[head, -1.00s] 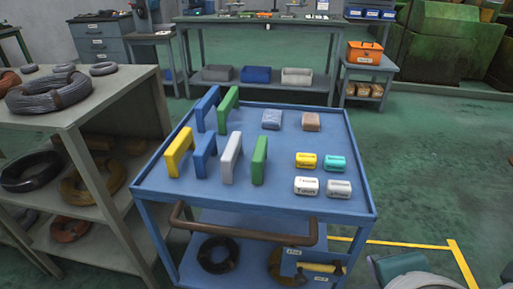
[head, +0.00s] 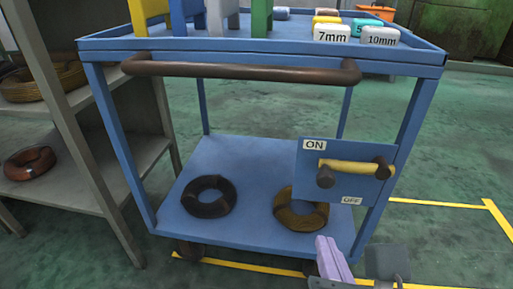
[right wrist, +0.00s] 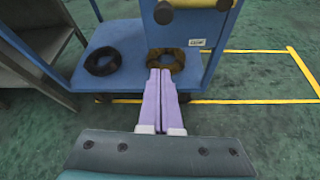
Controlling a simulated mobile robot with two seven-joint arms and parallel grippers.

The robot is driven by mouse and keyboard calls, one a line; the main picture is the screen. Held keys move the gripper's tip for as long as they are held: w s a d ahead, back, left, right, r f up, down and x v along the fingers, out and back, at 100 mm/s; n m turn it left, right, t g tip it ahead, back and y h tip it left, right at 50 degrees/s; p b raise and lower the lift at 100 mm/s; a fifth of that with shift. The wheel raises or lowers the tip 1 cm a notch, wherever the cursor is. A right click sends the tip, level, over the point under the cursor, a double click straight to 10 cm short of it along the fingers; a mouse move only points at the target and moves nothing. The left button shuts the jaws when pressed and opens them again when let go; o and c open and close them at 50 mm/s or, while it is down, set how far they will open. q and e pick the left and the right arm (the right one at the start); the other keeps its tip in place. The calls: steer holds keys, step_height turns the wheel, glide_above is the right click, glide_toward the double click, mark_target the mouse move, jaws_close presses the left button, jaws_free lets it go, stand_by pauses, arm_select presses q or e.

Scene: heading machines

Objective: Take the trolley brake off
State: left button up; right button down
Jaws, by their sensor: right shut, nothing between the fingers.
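The blue trolley (head: 265,62) stands in front of me. A blue brake plate (head: 345,190) is fixed at its right front, with an ON label (head: 315,145) at its upper left and an OFF label (head: 351,201) at its lower right. A yellow brake lever (head: 350,167) with dark round ends lies nearly level across the plate, close below ON. In the right wrist view part of the lever (right wrist: 197,3) shows at the top edge. My right gripper (head: 328,245) has lilac fingers, shut and empty, below the plate and apart from the lever. My left gripper is out of view.
The trolley's brown handle bar (head: 240,71) runs across its front. Dark (head: 209,196) and brown (head: 300,212) coils lie on its lower shelf. A grey rack (head: 70,110) stands close at left. The floor right of the trolley is open, with yellow lines.

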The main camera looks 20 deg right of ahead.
steer(key=shift+w, duration=0.1)
steer(key=b+x, duration=0.5)
steer(key=x, duration=0.5)
steer(key=r, duration=0.2)
steer(key=r+p, duration=0.1)
steer(key=r, duration=0.1)
steer(key=shift+d, duration=0.4)
steer(key=shift+r, duration=0.1)
